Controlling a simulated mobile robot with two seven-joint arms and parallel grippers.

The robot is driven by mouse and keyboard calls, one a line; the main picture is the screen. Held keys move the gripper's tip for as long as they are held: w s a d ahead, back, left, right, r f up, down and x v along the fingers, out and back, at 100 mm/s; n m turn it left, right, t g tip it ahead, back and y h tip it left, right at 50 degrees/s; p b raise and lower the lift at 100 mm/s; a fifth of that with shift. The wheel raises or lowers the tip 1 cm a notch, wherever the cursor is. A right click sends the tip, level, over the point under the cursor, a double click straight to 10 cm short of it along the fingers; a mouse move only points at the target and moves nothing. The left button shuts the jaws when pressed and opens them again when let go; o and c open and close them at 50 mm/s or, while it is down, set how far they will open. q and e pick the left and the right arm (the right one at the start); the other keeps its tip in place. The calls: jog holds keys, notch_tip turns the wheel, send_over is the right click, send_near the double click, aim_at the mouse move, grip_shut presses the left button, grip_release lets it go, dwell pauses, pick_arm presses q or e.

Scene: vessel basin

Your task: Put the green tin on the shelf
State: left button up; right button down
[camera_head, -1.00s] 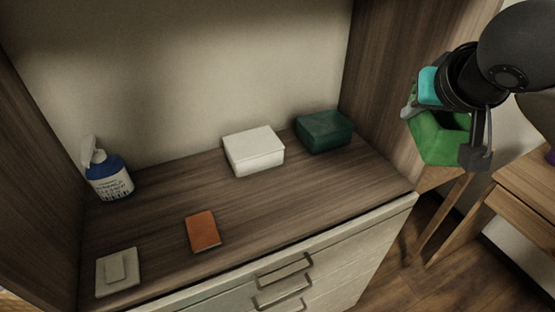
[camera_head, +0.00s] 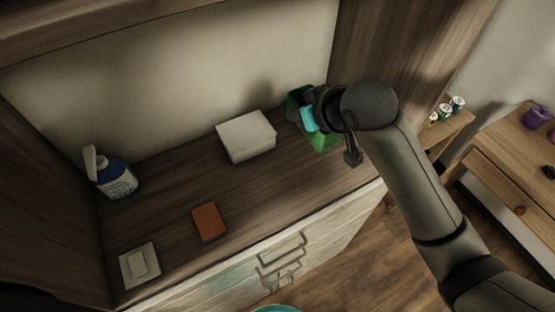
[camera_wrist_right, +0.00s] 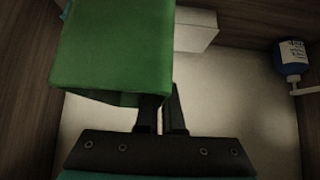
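The green tin (camera_head: 322,138) is in my right gripper (camera_head: 330,128), at the right end of the wooden shelf (camera_head: 270,192), in front of a dark green box (camera_head: 297,98). The arm partly hides both. In the right wrist view the tin (camera_wrist_right: 112,50) is large, with its wall between the close-set fingers of the right gripper (camera_wrist_right: 164,105). I cannot tell whether the tin touches the shelf. My left gripper is not in view.
A white box (camera_head: 247,136) stands left of the tin. A blue and white bottle (camera_head: 115,178), an orange-brown box (camera_head: 209,222) and a pale square item (camera_head: 140,264) are farther left. A wooden side wall (camera_head: 370,55) bounds the shelf's right. The shelf's middle front is clear.

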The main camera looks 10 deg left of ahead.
notch_tip(320, 180, down, 14)
jog(key=shift+f+b, duration=0.1)
jog(key=shift+b, duration=1)
jog(key=shift+f+b, duration=0.4)
jog(key=shift+f, duration=1.7)
jog(key=c, duration=1.5)
grip_release()
jog(key=shift+f, duration=0.15)
jog(key=o, duration=0.5)
jog(key=shift+c, duration=0.2)
jog(key=shift+s+d+r, duration=0.2)
jog(key=shift+s+r, duration=0.05)
jog(key=shift+r, duration=0.2)
jog(key=p+v, duration=0.2)
jog(key=v, duration=0.9)
jog(key=shift+p, duration=0.3)
jog(key=shift+s+d, duration=0.1)
